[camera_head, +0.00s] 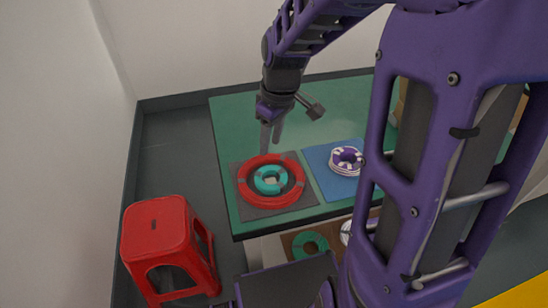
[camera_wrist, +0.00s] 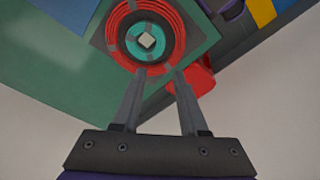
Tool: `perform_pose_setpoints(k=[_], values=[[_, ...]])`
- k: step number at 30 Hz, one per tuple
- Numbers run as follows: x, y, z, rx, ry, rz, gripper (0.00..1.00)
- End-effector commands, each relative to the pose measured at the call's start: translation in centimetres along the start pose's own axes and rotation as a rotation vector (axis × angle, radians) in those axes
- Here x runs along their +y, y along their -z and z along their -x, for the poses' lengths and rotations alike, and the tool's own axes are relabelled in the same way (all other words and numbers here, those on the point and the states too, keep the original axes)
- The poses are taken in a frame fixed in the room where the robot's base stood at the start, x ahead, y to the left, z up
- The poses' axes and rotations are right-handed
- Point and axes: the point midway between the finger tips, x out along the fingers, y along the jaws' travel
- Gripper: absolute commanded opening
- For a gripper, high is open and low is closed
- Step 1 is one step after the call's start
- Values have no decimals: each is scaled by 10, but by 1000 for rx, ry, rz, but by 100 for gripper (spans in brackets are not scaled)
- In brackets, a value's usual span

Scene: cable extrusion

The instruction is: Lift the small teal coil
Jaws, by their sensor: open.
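The small teal coil (camera_head: 270,180) lies inside a larger red coil (camera_head: 245,190) on a grey mat (camera_head: 262,213) on the green table. In the wrist view the teal coil (camera_wrist: 131,47) circles a pale square piece at its middle, and the red coil (camera_wrist: 179,40) surrounds it. My gripper (camera_head: 270,148) hangs over the far edge of the red coil, fingers pointing down. In the wrist view its two fingers (camera_wrist: 154,82) are apart with nothing between them, and their tips show near the red coil's rim.
A blue mat (camera_head: 322,163) with a purple and white coil (camera_head: 346,160) lies to the right. A green coil (camera_head: 310,245) sits on a lower brown surface. A red stool (camera_head: 165,240) stands left of the table (camera_head: 232,125). The table's far left part is clear.

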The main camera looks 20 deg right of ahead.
Motion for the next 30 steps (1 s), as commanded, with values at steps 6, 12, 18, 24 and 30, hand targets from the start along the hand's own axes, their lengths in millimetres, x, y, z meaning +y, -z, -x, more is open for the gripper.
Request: perform_pose_setpoints(k=[6, 12, 18, 24, 30], values=[[-3, -2, -24, -8, 10, -15, 42], [-3, -2, -69, -7, 10, -14, 42], [-4, -2, -108, -6, 10, -13, 42], [-3, -1, -124, -4, 7, -12, 42], [-4, -1, -147, -5, 8, -12, 42]])
